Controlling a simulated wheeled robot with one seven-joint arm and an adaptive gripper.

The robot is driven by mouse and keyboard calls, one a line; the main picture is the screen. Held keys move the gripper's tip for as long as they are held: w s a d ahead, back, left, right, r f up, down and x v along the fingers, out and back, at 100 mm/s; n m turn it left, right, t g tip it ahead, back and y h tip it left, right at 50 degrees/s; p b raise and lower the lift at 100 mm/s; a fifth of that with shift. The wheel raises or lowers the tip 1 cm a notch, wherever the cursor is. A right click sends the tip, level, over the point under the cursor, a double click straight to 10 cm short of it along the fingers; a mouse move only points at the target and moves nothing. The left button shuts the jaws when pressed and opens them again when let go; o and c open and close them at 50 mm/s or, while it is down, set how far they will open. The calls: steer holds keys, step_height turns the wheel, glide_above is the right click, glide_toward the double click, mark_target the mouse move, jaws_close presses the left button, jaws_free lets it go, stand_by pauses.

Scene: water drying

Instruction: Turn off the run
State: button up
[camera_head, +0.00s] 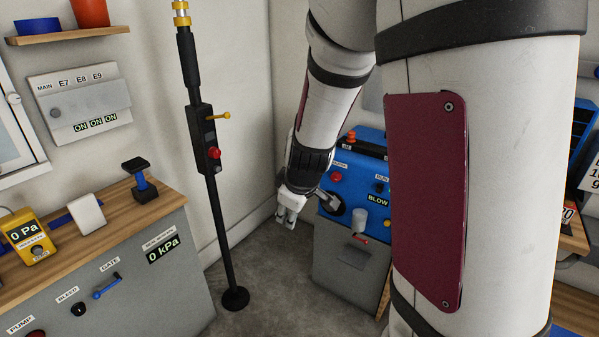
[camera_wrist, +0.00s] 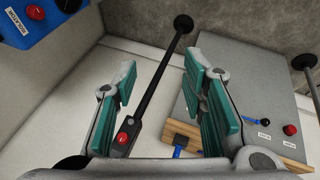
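The blue machine (camera_head: 345,160) stands in the corner on a grey base, partly hidden by my arm. A small label that seems to read RUN sits on its front, with a dark knob (camera_head: 379,187) below it; its setting is too small to tell. Beneath is a display (camera_head: 377,199) reading BLOW. A red button (camera_head: 336,177) is on the machine's left side. My gripper (camera_head: 289,216) is at the machine's left, apart from the knob. In the wrist view my gripper (camera_wrist: 163,85) is open and empty, with the machine (camera_wrist: 35,15) only at the upper left corner.
A black pole (camera_head: 216,210) with a red button and yellow lever stands left of my gripper. A grey cabinet (camera_head: 140,285) with a wooden top is at the left, holding a yellow gauge (camera_head: 27,236). A wall panel (camera_head: 80,103) shows ON displays. Grey floor lies between cabinet and machine.

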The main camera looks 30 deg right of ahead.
steer(key=w+d+f+n+g+h+b, duration=0.1)
steer(key=w+d+f+n+h+b, duration=0.25)
steer(key=d+f, duration=0.65)
steer(key=d+f+n+h+b, duration=0.3)
steer(key=d+f+n+h, duration=0.3)
steer(key=d, duration=0.7)
steer(key=w+d+n+t+h+b, duration=0.1)
steer(key=w+d+n+h+b, duration=0.1)
steer(key=d, duration=0.7)
steer(key=w+d+n+t+h+b, duration=0.1)
steer(key=w+d+n+h+b, duration=0.1)
steer(key=d, duration=0.7)
steer(key=w+n+h, duration=0.1)
steer(key=w+n, duration=0.1)
steer(key=n, duration=0.1)
steer(key=shift+w+f+b, duration=0.2)
steer(key=shift+f+b, duration=0.1)
steer(key=shift+b, duration=0.1)
steer(key=shift+d+h, duration=0.1)
steer(key=shift+h, duration=0.15)
jaws_close()
